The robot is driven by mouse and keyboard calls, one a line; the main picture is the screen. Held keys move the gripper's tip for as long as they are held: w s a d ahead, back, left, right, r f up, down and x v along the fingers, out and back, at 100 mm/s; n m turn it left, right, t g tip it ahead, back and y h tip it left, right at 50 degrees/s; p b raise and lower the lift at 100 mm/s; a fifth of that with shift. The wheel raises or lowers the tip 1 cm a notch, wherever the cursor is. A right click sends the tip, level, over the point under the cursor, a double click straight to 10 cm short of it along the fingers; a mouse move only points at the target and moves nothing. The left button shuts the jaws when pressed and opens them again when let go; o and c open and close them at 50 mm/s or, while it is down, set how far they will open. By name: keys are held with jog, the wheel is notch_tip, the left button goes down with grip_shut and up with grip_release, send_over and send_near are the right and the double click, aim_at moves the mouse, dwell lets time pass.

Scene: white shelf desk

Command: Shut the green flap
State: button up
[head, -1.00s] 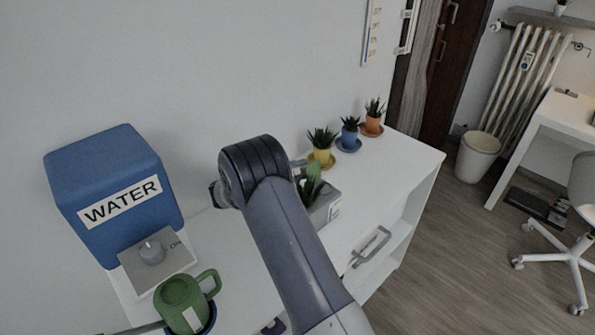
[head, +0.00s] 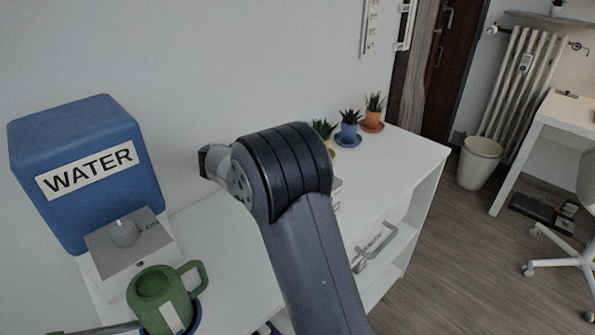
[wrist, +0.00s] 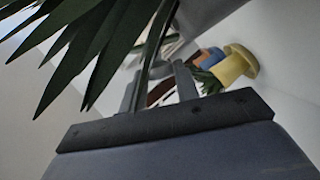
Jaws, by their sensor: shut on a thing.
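No flap can be clearly made out. A green mug-shaped vessel (head: 152,283) with a side handle and pale label stands at the lower left in the head view, in a blue holder. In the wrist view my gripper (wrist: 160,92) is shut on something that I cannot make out. Long green plant leaves (wrist: 95,45) hang very close to the camera, and one narrow leaf runs down near the fingers. In the head view my own arm hides the gripper.
A blue WATER tank (head: 85,170) with a grey knobbed tap block (head: 128,243) stands left on the white shelf desk (head: 385,175). Potted plants in yellow (wrist: 238,64), blue (head: 349,132) and orange (head: 373,118) pots line the wall. A grey handle (head: 376,243) shows at the front.

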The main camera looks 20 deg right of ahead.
jog(key=m+b, duration=0.1)
jog(key=b, duration=0.2)
jog(key=s+m+t+y+b, duration=0.1)
jog(key=b, duration=0.2)
jog(key=s+d+m+b, duration=0.1)
jog(key=m+b, duration=0.1)
jog(key=shift+s+f+t+y+b, duration=0.1)
jog(key=shift+s+t+y+b, duration=0.1)
jog(key=shift+t+y+b, duration=0.15)
jog(key=m+b, duration=0.1)
jog(key=b, duration=0.1)
jog(key=s+m+t+y+b, duration=0.1)
jog(key=b, duration=0.2)
jog(key=s+m+t+b, duration=0.1)
jog(key=b, duration=0.2)
jog(key=shift+d+f+m, duration=0.2)
jog(key=shift+d+m, duration=0.1)
jog(key=shift+d, duration=0.1)
jog(key=m+y+b, duration=0.1)
jog(key=b, duration=0.2)
jog(key=shift+s+d+t, duration=0.1)
jog(key=shift+s+t, duration=0.2)
jog(key=shift+t, duration=0.05)
jog(key=shift+r, duration=0.1)
jog(key=o, duration=1)
jog(key=shift+c, duration=0.2)
